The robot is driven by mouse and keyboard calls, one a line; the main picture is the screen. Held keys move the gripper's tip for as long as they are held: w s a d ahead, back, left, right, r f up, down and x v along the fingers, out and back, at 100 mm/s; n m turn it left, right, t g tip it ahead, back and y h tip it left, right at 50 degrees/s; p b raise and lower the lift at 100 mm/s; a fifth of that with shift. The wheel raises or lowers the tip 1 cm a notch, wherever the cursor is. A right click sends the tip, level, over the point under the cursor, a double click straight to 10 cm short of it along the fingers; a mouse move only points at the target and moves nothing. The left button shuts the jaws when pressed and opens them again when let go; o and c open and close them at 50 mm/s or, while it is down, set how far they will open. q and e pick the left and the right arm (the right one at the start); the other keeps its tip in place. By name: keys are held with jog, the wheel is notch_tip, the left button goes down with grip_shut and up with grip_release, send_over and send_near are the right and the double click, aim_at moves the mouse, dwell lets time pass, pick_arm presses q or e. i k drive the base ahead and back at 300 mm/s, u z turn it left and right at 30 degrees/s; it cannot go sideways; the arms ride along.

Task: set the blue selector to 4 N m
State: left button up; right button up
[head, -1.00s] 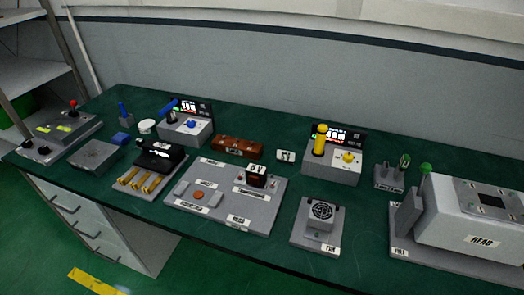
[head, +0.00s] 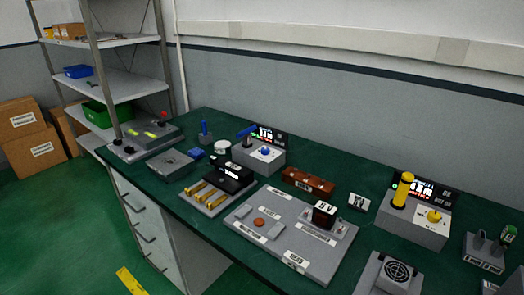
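The blue selector (head: 265,152) is a small blue knob on top of a grey box (head: 260,160) toward the back of the green bench. A lit display (head: 268,135) stands behind it, and a blue-handled tool (head: 247,131) stands at the box's left. The knob's setting and the display's digits are too small to read. A similar grey box with a yellow knob (head: 434,216) and a yellow-handled tool (head: 403,190) stands farther right. Neither of my grippers shows in the head view.
A grey board (head: 290,235) with a black block (head: 324,214) lies at the front middle. A brown box (head: 308,182) lies behind it. A black unit with brass bars (head: 209,194) is left of it. Shelves (head: 120,85) and cardboard boxes (head: 28,138) stand at the left.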

aim_at(264, 151)
jog(key=u, duration=2)
jog(key=i, duration=1.4)
jog(key=z, duration=2.55)
